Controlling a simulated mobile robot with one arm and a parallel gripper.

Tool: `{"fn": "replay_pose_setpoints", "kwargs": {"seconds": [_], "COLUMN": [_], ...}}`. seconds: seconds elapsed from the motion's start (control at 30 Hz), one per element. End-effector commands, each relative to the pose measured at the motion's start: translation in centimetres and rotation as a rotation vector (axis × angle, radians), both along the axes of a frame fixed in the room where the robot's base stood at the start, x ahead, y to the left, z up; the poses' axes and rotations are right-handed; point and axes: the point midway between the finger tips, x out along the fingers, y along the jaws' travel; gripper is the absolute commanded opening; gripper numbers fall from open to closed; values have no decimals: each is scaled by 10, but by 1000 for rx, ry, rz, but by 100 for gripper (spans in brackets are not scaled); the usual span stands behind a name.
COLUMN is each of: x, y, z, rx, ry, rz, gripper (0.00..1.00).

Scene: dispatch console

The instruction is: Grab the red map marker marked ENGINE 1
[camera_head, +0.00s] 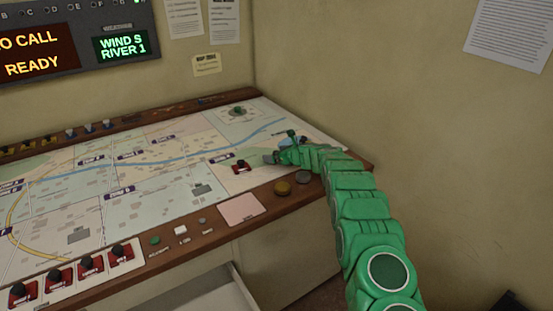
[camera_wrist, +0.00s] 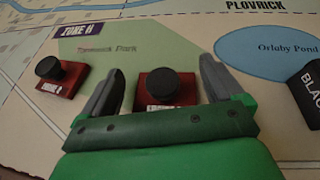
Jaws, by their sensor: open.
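In the wrist view my gripper (camera_wrist: 160,72) is open, with one finger on each side of a red marker (camera_wrist: 168,88) with a round black knob. The marker's white label is mostly hidden by the gripper body, so I cannot read it. A second red marker (camera_wrist: 62,76) sits to the left, outside the fingers; its small label is not legible. In the head view my gripper (camera_head: 274,157) is low over the map's right part, just right of a red marker (camera_head: 241,167). Several more red markers (camera_head: 90,266) stand in a row at the front left; I cannot tell which is ENGINE 1.
The map (camera_head: 150,190) lies on a wood-edged console. A black labelled piece (camera_wrist: 308,88) is close to the right of my gripper, by Orlaby Pond. A green marker (camera_head: 239,111) stands at the back. Buttons (camera_head: 283,187) line the front edge. An open drawer (camera_head: 215,296) is below.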

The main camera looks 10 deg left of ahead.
Motion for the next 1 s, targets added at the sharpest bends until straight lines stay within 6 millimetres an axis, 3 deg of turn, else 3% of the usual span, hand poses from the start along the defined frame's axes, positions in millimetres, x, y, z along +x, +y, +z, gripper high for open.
{"fn": "replay_pose_setpoints", "kwargs": {"seconds": [0.3,0.63,1.0], "x": [1,1,1], "y": [1,1,2], "z": [0,0,5], "rx": [0,-1,0], "ry": [-2,-1,-1], "rz": [-1,-1,0], "gripper": [94,45,43]}}
